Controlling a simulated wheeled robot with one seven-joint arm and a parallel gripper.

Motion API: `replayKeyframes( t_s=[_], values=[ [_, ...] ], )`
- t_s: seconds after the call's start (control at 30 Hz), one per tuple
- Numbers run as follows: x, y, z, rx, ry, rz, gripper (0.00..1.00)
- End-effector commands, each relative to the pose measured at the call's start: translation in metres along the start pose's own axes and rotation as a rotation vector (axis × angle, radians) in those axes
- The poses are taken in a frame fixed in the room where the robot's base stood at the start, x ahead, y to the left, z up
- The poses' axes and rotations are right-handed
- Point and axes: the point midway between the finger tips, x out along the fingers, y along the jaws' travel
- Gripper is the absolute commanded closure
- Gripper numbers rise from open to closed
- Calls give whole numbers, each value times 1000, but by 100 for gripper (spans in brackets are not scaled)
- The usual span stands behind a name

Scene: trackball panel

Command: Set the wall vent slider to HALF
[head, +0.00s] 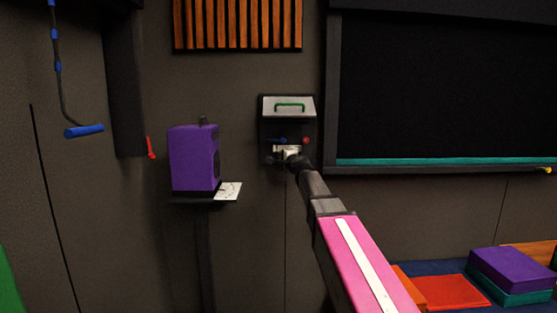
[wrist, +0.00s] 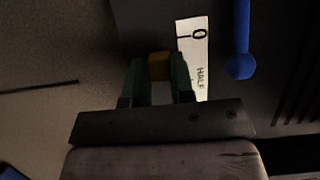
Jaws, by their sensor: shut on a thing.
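The wall panel (head: 264,130) is a dark box with a light sloped top and a green handle. In the wrist view, a yellow-orange slider knob (wrist: 159,66) sits between the two green fingers of my gripper (wrist: 160,74), which is shut on it. The white label strip (wrist: 194,45) beside it reads "0" and "HALF". A finger covers part of the strip near HALF, and the rest of the scale is hidden. In the head view, my gripper (head: 290,157) is at the panel's lower part and hides the knob.
A blue lever (wrist: 241,55) is close to the right of the label strip. A red knob (head: 306,140) is on the panel's right side. A purple speaker-like box (head: 193,158) stands on a shelf to the left. A dark framed board (head: 440,90) is to the right.

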Motion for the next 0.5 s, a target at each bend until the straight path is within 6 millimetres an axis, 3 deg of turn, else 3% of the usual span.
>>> replayKeyframes(
  t_s=[0.2, 0.47, 0.5],
  values=[
    [-11, 0, -26, 0, 0, 0, 100],
    [-11, 0, -26, 0, -1, 0, 100],
    [-11, 0, -26, 0, -1, 0, 68]
  ],
)
